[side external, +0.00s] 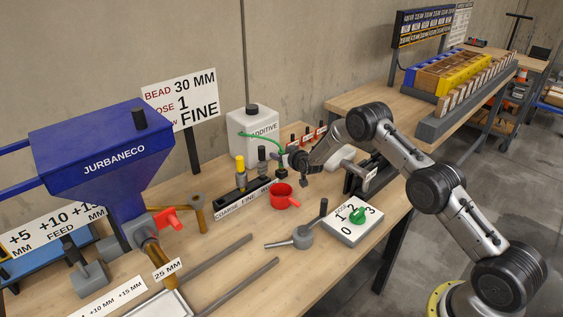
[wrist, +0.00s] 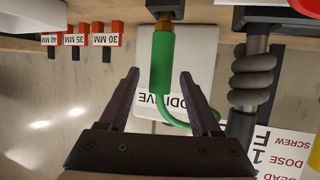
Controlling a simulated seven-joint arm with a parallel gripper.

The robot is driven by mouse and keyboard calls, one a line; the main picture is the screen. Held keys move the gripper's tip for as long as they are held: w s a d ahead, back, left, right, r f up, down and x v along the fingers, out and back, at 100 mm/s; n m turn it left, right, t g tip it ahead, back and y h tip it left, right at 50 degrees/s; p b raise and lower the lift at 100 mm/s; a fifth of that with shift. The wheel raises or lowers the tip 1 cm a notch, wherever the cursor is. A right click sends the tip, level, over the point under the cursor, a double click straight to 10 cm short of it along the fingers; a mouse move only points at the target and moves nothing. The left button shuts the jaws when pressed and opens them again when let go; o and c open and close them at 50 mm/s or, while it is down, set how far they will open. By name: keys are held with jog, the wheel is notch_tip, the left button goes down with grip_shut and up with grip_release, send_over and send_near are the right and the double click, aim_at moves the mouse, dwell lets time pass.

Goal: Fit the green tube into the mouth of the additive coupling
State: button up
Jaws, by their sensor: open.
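The green tube shows in the wrist view (wrist: 161,65) as a thick green end piece with a thinner hose curving away. In the side view the green hose (side external: 262,137) arches from the white additive tank (side external: 254,133). The end piece lines up with a brass-coloured mouth (wrist: 163,22) on a dark block (wrist: 165,5), the apparent additive coupling, and seems to meet it. I cannot tell how deep it sits. My gripper (wrist: 159,73) is open, its fingers on either side of the end piece with gaps visible. In the side view my gripper (side external: 297,161) is beside the dark coupling block (side external: 282,173).
A grey coiled part on a post (wrist: 252,80) stands close beside the tube. A red cup (side external: 284,196), a dial board (side external: 352,220) and a grey handled tool (side external: 301,237) lie nearer the bench front.

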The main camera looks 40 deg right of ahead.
jog(key=shift+w, duration=0.2)
grip_shut()
dwell(0.5)
